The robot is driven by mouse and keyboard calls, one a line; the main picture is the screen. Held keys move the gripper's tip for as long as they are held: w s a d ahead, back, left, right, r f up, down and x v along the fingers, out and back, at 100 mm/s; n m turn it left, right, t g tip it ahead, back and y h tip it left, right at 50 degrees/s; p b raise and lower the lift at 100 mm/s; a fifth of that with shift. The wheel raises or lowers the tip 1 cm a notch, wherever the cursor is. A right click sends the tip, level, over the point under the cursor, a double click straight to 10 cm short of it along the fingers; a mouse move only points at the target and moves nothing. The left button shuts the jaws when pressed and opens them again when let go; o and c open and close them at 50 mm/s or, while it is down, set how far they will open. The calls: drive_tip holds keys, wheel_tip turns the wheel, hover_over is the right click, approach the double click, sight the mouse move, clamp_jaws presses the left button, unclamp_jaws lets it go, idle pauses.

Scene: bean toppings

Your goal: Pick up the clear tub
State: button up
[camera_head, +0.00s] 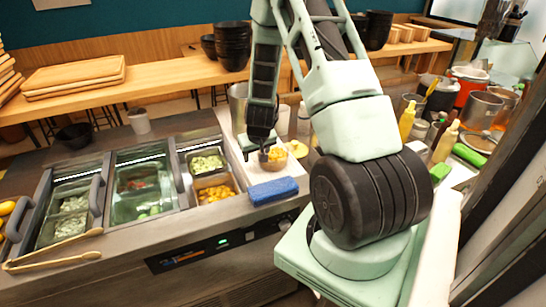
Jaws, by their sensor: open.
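A small see-through tub (276,164) with orange-yellow contents stands on the white board behind the blue sponge. I take it to be the clear tub. My gripper (257,151) is open and points down at the tub, with its fingers at the tub's left and upper side. One finger overlaps the tub in the picture. I cannot tell whether they touch. The arm hides part of the area behind the tub.
A blue sponge (273,190) lies just in front of the tub. Food bins with vegetables, including a corn bin (214,189), fill the counter to the left. Tongs (52,252) lie at the far left. Yellow bottles (445,142) and pots crowd the right.

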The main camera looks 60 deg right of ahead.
sight(256, 157)
drive_tip(key=shift+p+x, duration=0.85)
drive_tip(key=shift+x, duration=1.25)
drive_tip(key=shift+s, duration=0.1)
drive_tip(key=c, duration=1.2)
